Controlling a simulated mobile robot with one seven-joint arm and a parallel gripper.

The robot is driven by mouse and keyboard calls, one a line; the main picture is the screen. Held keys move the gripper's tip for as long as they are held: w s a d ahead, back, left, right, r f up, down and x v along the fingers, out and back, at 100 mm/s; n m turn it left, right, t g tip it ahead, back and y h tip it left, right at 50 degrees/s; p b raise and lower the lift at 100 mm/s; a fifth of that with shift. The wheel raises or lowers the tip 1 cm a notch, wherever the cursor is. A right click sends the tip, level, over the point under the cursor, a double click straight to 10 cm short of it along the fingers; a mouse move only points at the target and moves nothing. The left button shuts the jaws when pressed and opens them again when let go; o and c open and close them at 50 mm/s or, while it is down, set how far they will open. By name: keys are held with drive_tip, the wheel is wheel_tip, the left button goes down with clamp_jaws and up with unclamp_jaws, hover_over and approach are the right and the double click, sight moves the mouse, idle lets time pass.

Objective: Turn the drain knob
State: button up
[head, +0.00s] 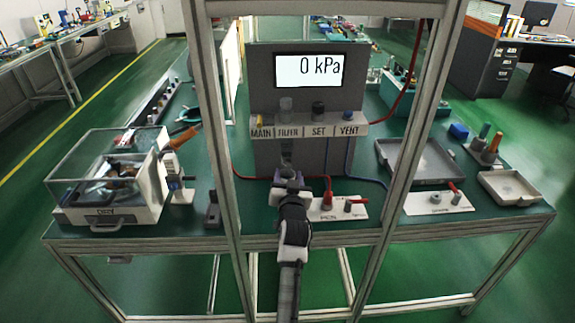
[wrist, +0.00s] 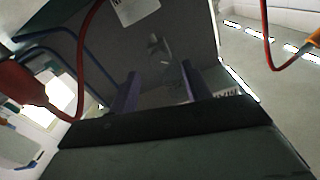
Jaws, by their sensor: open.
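A white plate (head: 438,204) with small, hard-to-read lettering lies on the bench right of the front frame post. It carries a grey round fitting (head: 436,198) and a red-handled part (head: 455,190). I cannot tell for sure which one is the drain knob. My gripper (head: 287,160) is in front of the grey gauge panel, below its row of labelled knobs and well left of that plate. In the wrist view my gripper (wrist: 160,88) has its two dark fingers apart with nothing held between them. The panel's dark surface lies beyond them.
The panel display (head: 308,70) reads 0 kPa, above a ledge (head: 350,129) with MAIN, SET and VENT labels. Upright frame posts (head: 402,130) flank my arm. A second white plate (head: 335,209) lies nearby. A clear-lidded box (head: 105,180) is left; grey trays (head: 420,175) are right.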

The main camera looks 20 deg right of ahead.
sight(287, 166)
drive_tip(key=shift+p+x, duration=0.35)
drive_tip(key=shift+x, duration=1.85)
drive_tip(key=c, duration=1)
drive_tip(key=shift+m, duration=1.6)
drive_tip(key=o, duration=1)
